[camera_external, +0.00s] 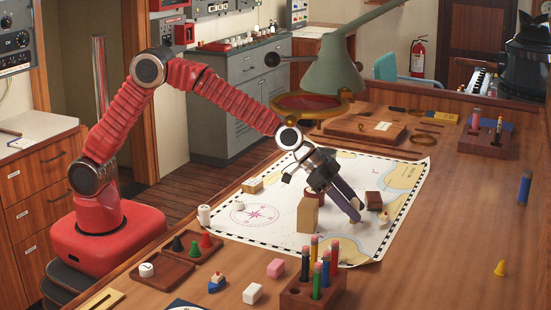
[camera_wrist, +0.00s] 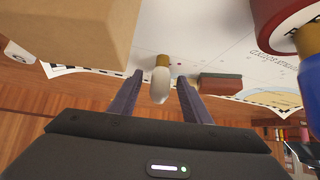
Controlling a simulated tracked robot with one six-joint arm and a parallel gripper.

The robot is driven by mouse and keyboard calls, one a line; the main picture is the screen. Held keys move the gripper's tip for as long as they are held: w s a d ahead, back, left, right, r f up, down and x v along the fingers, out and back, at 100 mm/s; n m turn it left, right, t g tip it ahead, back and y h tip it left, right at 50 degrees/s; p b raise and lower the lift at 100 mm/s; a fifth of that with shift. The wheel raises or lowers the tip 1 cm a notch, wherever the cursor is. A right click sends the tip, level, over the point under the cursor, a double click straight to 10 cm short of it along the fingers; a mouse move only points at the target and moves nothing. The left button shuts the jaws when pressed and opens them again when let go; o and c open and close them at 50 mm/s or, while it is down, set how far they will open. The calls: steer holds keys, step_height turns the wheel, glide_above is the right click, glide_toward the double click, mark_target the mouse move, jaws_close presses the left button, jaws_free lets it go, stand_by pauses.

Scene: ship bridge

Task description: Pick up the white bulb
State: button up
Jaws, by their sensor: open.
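The white bulb (camera_wrist: 160,86), with a brass-coloured cap, shows between the two fingers of my gripper (camera_wrist: 160,78) in the wrist view. The fingers stand apart on either side of it, with visible gaps. In the external view my gripper (camera_external: 353,212) points down at the chart, right of a tan block. A small pale spot (camera_external: 354,203) by the fingers there may be the bulb, but the fingers largely hide it. My gripper is open and holds nothing.
The tan block (camera_external: 307,214) stands close left of the gripper and fills the upper left of the wrist view. A pencil holder (camera_external: 298,291) stands in front.

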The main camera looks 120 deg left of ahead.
mark_target(355, 198)
steer(key=shift+w+f, duration=0.15)
steer(key=shift+w, duration=0.05)
steer(key=shift+c, duration=0.4)
steer(key=c, duration=1)
step_height(355, 198, up, 10)
stand_by(0.4)
stand_by(0.5)
